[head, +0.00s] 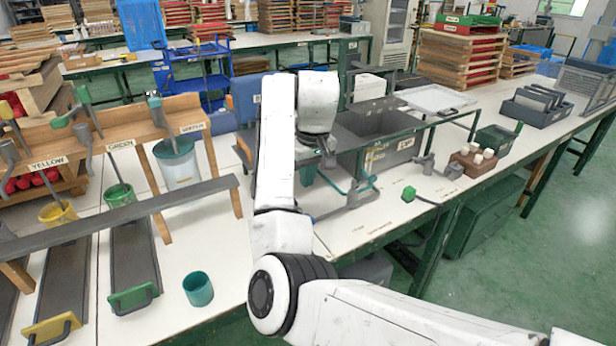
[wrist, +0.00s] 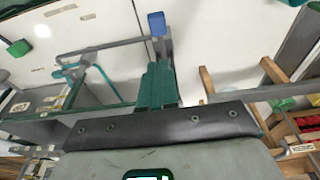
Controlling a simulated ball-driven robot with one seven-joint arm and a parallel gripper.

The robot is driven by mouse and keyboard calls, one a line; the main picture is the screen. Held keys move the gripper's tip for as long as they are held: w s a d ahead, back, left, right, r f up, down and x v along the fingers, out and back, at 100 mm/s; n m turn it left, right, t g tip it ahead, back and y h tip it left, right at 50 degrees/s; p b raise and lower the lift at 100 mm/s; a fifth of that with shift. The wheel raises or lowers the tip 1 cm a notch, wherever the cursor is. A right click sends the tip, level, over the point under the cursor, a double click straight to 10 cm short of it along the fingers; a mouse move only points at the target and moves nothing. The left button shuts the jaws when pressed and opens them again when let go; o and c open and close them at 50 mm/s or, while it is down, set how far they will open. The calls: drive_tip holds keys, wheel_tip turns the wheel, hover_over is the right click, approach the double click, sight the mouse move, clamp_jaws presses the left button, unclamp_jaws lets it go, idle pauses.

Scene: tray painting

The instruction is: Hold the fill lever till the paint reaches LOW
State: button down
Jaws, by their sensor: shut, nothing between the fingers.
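My gripper (head: 326,158) hangs at the near left edge of a grey tank (head: 385,122) with a green frame. In the wrist view its green fingers (wrist: 160,78) are together and empty. A grey lever with a blue knob (wrist: 157,24) shows just beyond the fingertips; it may be the fill lever, and I cannot tell whether the fingers touch it. In the head view my arm hides that spot. A label plate (head: 377,156) is on the tank's end, too small to read. I cannot make out the paint level.
A teal cup (head: 198,289) stands on the white table. A brown block with white cubes (head: 473,160) is right.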

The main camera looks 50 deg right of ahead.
drive_tip(key=f, duration=0.8)
drive_tip(key=shift+w+f+p, duration=0.2)
drive_tip(key=shift+f+p, duration=0.1)
drive_tip(key=shift+p, duration=0.05)
drive_tip(key=shift+s+f, duration=0.15)
drive_tip(key=shift+f, duration=0.45)
